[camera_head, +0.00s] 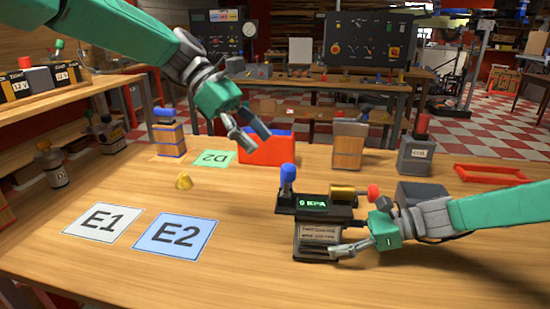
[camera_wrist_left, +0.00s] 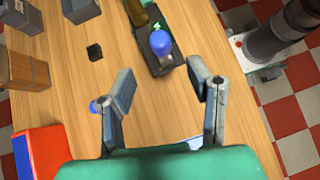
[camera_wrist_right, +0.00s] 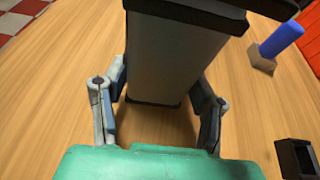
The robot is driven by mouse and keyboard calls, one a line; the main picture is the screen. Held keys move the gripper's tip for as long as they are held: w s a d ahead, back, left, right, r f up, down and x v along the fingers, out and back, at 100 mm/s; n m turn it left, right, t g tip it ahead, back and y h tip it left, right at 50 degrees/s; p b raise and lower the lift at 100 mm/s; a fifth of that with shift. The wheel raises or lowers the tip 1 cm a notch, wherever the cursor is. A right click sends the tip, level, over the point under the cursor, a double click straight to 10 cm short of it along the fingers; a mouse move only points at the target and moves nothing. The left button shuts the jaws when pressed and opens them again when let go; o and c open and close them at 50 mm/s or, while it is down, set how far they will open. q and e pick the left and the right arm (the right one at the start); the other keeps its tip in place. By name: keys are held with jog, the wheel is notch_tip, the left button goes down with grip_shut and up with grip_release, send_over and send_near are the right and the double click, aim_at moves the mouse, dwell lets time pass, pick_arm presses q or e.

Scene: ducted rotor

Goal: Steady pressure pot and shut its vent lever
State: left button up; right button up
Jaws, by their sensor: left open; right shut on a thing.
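The pressure pot (camera_head: 318,238) is a dark, upright body with a labelled front and a black top bearing a green KPA display (camera_head: 313,204). A blue knob (camera_head: 288,172) stands upright at the top's left end; it also shows in the left wrist view (camera_wrist_left: 161,42). A brass cylinder (camera_head: 343,191) and a red knob (camera_head: 374,191) are on the right. I cannot tell which part is the vent lever. My right gripper (camera_head: 343,226) is shut on the pot's body, seen between its fingers in the right wrist view (camera_wrist_right: 172,65). My left gripper (camera_head: 258,139) is open and empty, above and left of the blue knob.
A red bin (camera_head: 266,151) stands behind the pot. A wooden block (camera_head: 348,150), grey box (camera_head: 414,157) and red frame (camera_head: 488,174) line the back. A small brass piece (camera_head: 184,181) lies left. Cards E1 (camera_head: 103,224) and E2 (camera_head: 174,236) lie flat with clear table around.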

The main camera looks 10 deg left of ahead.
pick_arm(q)
jog(key=v, duration=0.2)
jog(key=shift+a+r, duration=0.15)
jog(key=shift+a, duration=0.05)
dwell(0.5)
pick_arm(e)
jog(key=o, duration=1.2)
jog(key=shift+c, duration=0.2)
jog(key=shift+d, duration=0.1)
